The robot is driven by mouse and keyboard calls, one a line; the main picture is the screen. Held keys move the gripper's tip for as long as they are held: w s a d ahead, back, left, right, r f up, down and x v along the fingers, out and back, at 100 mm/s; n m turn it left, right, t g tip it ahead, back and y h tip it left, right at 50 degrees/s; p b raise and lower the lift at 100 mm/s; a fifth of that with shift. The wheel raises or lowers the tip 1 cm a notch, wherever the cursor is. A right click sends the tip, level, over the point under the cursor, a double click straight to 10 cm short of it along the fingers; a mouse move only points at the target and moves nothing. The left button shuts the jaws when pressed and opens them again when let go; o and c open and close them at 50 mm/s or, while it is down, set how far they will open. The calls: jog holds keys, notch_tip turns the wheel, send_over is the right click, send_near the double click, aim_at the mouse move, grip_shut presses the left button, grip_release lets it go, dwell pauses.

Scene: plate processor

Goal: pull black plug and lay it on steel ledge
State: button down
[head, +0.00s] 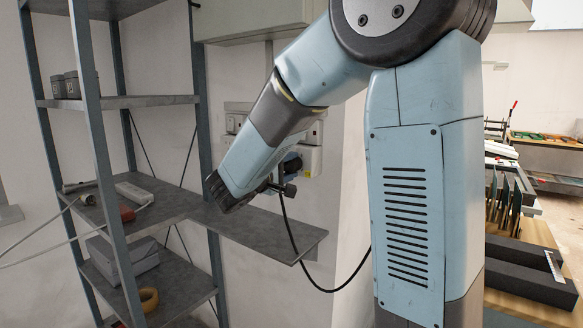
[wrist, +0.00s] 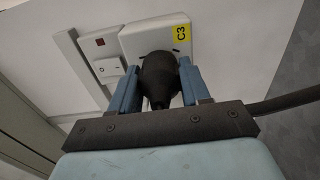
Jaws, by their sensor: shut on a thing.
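The black plug (wrist: 160,76) stands upright in the wrist view, between the two blue fingers of my gripper (wrist: 159,68). The fingers are shut on its sides. Its far end is against or just in front of the white socket plate (wrist: 140,40), which has a yellow C3 label; the contact is hidden. In the head view my forearm covers most of the gripper, and dark parts show near the wall sockets (head: 311,161). The steel ledge (head: 270,234) is a bare grey plate below and in front of the sockets.
A black cable (head: 333,290) hangs in a loop below the sockets, right of the ledge. A grey shelf rack (head: 150,101) with boxes and tools stands at the left. A switch with a red light (wrist: 105,68) sits left of the socket plate.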

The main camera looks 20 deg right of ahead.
jog(key=shift+v, duration=2.35)
